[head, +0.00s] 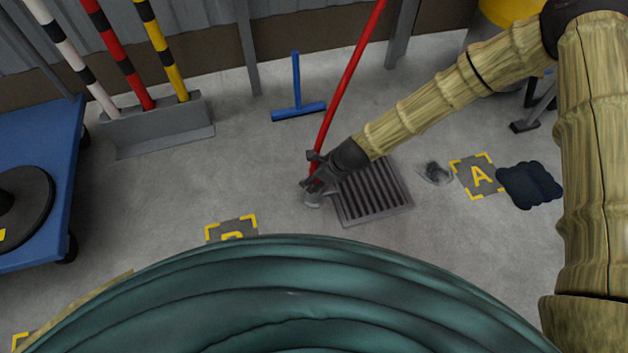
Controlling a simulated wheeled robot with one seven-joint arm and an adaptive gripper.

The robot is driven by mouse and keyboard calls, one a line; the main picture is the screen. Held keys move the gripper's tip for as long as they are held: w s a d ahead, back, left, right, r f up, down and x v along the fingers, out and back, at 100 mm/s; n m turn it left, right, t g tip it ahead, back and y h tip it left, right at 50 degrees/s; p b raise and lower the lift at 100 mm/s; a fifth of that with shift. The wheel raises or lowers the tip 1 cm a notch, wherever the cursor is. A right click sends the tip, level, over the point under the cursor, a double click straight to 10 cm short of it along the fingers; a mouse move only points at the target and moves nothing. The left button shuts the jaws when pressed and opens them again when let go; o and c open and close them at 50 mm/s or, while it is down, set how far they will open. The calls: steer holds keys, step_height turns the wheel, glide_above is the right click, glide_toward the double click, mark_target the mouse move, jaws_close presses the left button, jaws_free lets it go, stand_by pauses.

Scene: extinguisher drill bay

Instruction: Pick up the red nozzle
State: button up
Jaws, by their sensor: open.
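A long thin red shaft (350,75) slants from the top edge down to my gripper. It is the only plain red thing in view, and I cannot tell whether it is the red nozzle or a tool handle. My gripper (311,184) is open and low over the floor, at the shaft's lower end. The jaws hide that end, so I cannot tell whether they are around it or beside it. A small pale grey piece shows just below the jaws.
A floor grate (374,192) lies right of my gripper. Striped poles stand in a grey holder (160,130). A blue cart (35,150) is at left, a dark puddle (530,185) at right. A green ribbed mass (290,300) fills the front.

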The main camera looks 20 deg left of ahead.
steer(key=shift+w+f, duration=0.1)
jaws_close()
stand_by(0.4)
